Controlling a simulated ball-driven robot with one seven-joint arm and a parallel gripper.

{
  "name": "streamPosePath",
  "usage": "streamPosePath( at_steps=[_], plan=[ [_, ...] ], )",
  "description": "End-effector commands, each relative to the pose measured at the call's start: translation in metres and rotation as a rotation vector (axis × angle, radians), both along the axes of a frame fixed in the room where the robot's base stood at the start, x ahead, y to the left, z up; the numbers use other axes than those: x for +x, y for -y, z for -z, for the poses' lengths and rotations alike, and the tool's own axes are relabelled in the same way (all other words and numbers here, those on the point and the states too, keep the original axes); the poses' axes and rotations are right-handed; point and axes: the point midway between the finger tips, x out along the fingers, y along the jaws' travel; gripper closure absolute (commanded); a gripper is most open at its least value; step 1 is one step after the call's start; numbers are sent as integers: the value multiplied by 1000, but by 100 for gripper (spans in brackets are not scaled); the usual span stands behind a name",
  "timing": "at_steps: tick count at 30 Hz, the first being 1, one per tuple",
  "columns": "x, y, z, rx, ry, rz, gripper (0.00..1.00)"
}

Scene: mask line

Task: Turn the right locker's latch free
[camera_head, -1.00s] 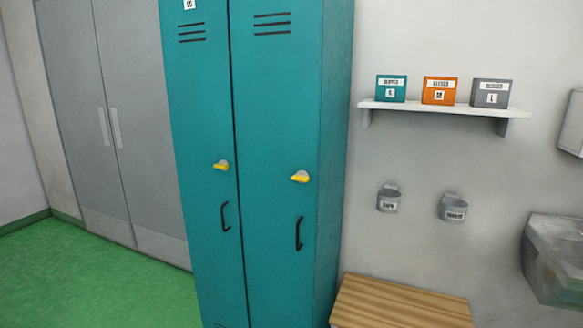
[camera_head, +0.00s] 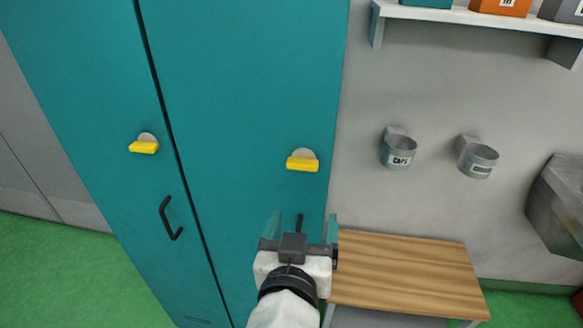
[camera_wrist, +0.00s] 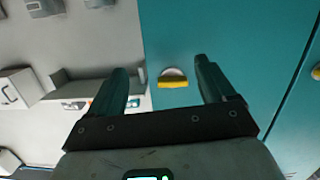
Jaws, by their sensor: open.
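The right locker's latch (camera_head: 302,162) is a yellow bar on a round grey plate, on the teal right locker door (camera_head: 245,120). The bar lies about level in the head view. The latch also shows in the wrist view (camera_wrist: 173,82), between my fingers in the picture and beyond them. My gripper (camera_head: 302,226) is open and empty, in front of the right door and lower in the head view than the latch. Its two fingers also show in the wrist view (camera_wrist: 160,68). It hides most of the right door's dark handle (camera_head: 299,220).
The left locker has a similar yellow latch (camera_head: 144,146) and a dark handle (camera_head: 170,218). A wooden-topped bench (camera_head: 400,262) stands right of the lockers. Two wall cups (camera_head: 397,150) and a shelf (camera_head: 450,16) with boxes are on the right wall.

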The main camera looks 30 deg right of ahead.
Motion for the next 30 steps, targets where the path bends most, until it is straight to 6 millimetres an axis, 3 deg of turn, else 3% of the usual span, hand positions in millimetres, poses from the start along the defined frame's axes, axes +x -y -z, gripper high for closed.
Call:
streamPosePath(
  at_steps=[1, 3, 8, 21, 30],
  plan=[
    [-2, -14, -18, -6, 66, -11, 17],
    [-5, -24, -35, -12, 132, -13, 17],
    [0, -29, -48, -17, 183, -14, 17],
    [61, 15, -46, -18, 177, -10, 17],
    [84, 31, -44, -16, 176, -13, 17]
  ],
)
